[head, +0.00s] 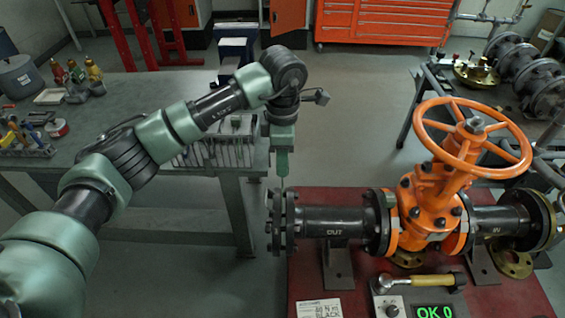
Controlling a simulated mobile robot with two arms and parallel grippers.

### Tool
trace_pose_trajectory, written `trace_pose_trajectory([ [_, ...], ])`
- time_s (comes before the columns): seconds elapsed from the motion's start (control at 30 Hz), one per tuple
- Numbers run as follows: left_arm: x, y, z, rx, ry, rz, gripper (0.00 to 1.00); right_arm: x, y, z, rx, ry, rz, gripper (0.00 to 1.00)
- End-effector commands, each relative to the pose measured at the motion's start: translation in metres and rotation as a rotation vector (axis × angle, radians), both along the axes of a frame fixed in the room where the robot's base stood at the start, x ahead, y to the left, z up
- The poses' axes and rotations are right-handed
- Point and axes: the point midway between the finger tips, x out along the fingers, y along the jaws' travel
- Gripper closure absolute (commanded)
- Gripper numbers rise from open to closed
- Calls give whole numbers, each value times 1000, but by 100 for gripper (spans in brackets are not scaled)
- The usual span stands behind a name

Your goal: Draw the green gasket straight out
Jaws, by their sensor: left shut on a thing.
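My left gripper (283,182) points straight down at the top of the flange pair (283,222) on the left end of the black pipe marked OUT (335,222). It is shut on a thin edge at the gap between the two flanges, where the green gasket sits. The gasket itself is too small and too hidden by the flanges and my gripper to make out. My right gripper is not in view.
The orange gate valve (428,215) with its large handwheel (472,138) stands right of the pipe on a red bench (310,275). A torque wrench (425,281) and a box reading OK 0 (415,300) lie in front. A grey workbench (130,165) stands at left.

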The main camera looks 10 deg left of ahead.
Motion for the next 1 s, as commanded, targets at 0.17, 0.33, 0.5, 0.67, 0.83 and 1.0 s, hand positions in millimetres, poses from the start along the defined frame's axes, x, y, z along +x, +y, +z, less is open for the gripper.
trace_pose_trajectory([
  [0.17, 0, 0, 19, 0, -2, 0, 100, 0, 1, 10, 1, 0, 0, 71],
  [0.33, 0, 0, 30, 1, -1, -1, 100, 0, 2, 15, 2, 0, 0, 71],
  [0.5, 0, 0, 37, 1, 0, -1, 100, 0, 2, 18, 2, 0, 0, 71],
  [0.67, 0, 0, 38, 1, 0, -1, 100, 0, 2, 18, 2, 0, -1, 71],
  [0.83, 0, 0, 38, 1, 0, -1, 100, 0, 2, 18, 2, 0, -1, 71],
  [1.0, 0, 0, 38, 1, 0, -1, 100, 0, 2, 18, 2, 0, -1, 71],
])
